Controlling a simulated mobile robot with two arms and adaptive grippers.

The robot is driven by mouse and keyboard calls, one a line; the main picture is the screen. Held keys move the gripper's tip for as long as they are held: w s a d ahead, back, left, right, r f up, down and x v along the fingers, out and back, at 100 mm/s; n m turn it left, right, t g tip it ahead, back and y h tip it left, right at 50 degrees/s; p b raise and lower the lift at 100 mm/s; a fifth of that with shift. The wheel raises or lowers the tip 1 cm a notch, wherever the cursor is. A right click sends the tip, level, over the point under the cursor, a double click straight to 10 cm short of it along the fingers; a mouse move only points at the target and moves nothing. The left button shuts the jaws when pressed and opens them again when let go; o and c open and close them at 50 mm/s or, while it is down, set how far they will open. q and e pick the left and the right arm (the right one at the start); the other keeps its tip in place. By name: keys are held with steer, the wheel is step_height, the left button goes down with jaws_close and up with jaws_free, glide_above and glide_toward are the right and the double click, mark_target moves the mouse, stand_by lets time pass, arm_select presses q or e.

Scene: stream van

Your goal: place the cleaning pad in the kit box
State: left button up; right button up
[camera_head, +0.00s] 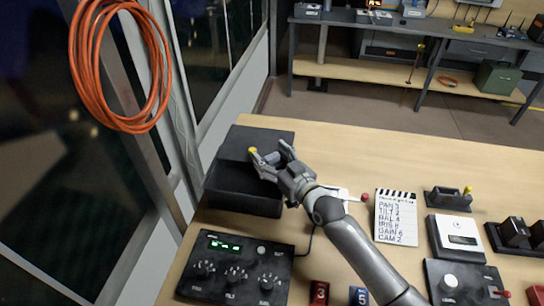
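The kit box (227,184) is taken to be the open black box at the back left of the wooden table. My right gripper (268,152) reaches in from the lower right and hangs over the box. Its two fingers stand apart with a dark gap between them, and I see nothing held there. A small yellow spot (253,150) shows at the tip of the left finger; I cannot tell whether it is part of the cleaning pad. No other part of a pad is clearly seen. The fingers and wrist hide part of the box. My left gripper is out of view.
A black control panel (238,268) with knobs lies in front of the box. A white cue card (396,217) lies right of my arm, with more devices (458,240) farther right. The table's back middle is clear. An orange cable coil (78,60) hangs at the left.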

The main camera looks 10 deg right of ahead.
steer(key=shift+s+d+b, duration=0.1)
steer(key=shift+s+b, duration=0.15)
steer(key=shift+b, duration=0.05)
steer(key=b+v, duration=0.2)
steer(key=v, duration=0.8)
steer(key=shift+s, duration=0.2)
stand_by(0.3)
